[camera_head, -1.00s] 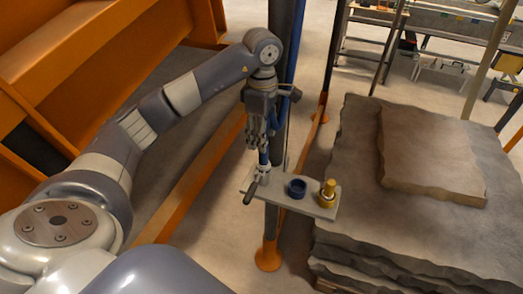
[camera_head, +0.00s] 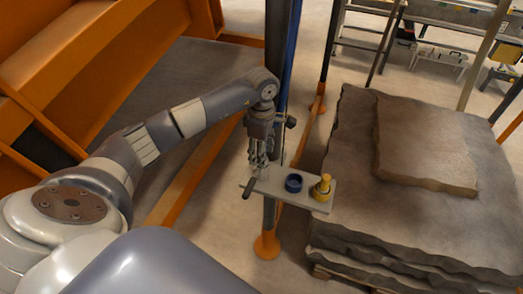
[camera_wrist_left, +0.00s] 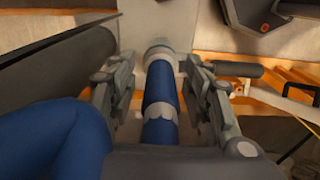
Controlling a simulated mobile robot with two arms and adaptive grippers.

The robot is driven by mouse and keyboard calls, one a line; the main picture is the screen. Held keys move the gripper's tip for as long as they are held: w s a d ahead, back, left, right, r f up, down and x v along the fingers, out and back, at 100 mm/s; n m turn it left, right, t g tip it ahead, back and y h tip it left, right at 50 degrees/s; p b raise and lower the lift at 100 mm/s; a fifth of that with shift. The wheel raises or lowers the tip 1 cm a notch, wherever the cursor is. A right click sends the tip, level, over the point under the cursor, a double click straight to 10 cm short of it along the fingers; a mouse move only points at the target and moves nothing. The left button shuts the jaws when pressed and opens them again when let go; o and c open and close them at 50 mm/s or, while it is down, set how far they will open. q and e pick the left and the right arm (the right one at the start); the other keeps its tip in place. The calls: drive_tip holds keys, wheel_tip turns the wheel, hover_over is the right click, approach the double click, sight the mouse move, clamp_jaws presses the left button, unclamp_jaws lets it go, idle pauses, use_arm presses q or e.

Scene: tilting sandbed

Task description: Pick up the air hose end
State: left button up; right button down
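The air hose end (camera_wrist_left: 160,95), a blue tube with a pale collar, stands on the grey bracket plate (camera_head: 318,198) in the left wrist view. My left gripper (camera_wrist_left: 160,62) is lowered over it, with one finger on each side. Gaps show between the fingers and the hose, so the gripper looks open around it. In the head view the left gripper (camera_head: 258,170) is just above the plate's left end, and mostly hides the hose end there. My right gripper is in neither view.
A dark post with an orange foot (camera_head: 266,245) stands below the plate. Stacked stone slabs (camera_head: 425,150) are at right, orange framework (camera_head: 90,60) at left.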

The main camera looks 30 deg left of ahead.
use_arm(q)
drive_tip(key=c, duration=0.9)
clamp_jaws()
drive_tip(key=shift+r, duration=0.1)
